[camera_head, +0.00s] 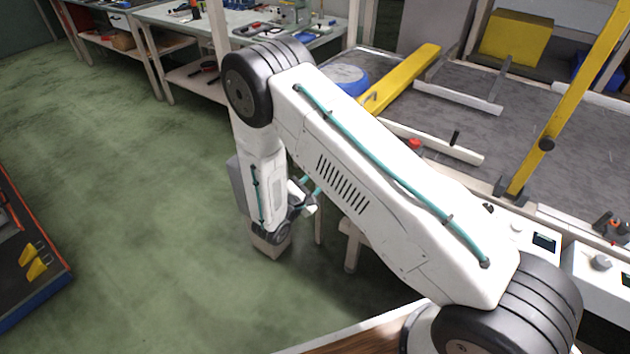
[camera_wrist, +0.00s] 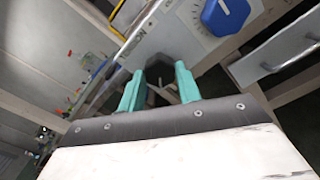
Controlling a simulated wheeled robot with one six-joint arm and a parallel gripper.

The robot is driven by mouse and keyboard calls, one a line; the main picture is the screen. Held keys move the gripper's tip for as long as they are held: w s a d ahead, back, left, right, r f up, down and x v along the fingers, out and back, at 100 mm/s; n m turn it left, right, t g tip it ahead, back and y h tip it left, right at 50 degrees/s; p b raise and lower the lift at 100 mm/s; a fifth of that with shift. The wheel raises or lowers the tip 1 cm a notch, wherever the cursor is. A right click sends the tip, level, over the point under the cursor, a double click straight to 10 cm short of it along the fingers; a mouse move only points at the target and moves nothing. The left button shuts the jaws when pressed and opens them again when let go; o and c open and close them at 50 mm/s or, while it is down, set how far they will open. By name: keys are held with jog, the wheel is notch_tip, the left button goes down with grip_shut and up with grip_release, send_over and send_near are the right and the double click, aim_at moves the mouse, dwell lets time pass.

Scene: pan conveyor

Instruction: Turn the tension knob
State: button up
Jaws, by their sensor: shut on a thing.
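My gripper (camera_wrist: 160,70) has two teal fingers. In the wrist view they stand on either side of a dark, faceted knob (camera_wrist: 159,64), and they are shut on it. The knob is at the edge of a pale panel (camera_wrist: 180,38) with small lettering. I cannot read whether the lettering names it as the tension knob. A blue knob with a white pointer mark (camera_wrist: 226,14) sits on a dial on the same panel, apart from the fingers. In the head view my gripper (camera_head: 308,194) is small and partly hidden, and the knob it holds cannot be made out.
The conveyor's grey belt (camera_head: 578,135) lies at the right, with yellow bars (camera_head: 405,78) over it. White control boxes (camera_head: 597,282) stand at the lower right. A cluttered workbench (camera_head: 262,18) stands at the back.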

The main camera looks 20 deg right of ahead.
jog(key=shift+s+m, duration=0.1)
jog(key=shift+m, duration=0.2)
jog(key=o, duration=1)
jog(key=shift+c, duration=0.2)
jog(key=v, duration=0.8)
jog(key=shift+d, duration=0.1)
